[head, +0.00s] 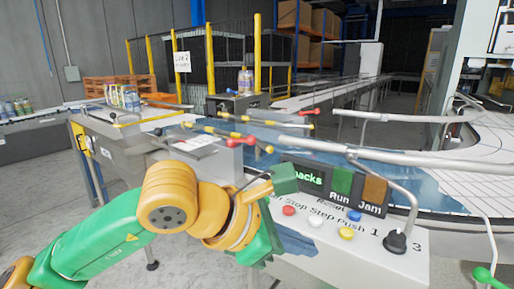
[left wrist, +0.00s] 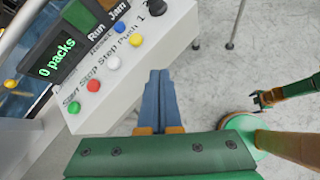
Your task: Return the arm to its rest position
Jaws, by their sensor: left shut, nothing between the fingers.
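My left arm, green and yellow, comes in from the left in the head view. Its gripper (head: 298,243) hangs in front of the control panel (head: 395,262), partly hidden by the wrist. In the left wrist view the blue fingers of the left gripper (left wrist: 159,76) are together, with nothing between them.
The panel has coloured buttons, a black knob (head: 396,242) and a display (left wrist: 57,59) reading "0 packs". A bent metal rail (head: 400,190) rises beside it. Conveyors and a bottle (head: 245,80) stand behind. Grey floor (left wrist: 270,40) lies open beside the panel.

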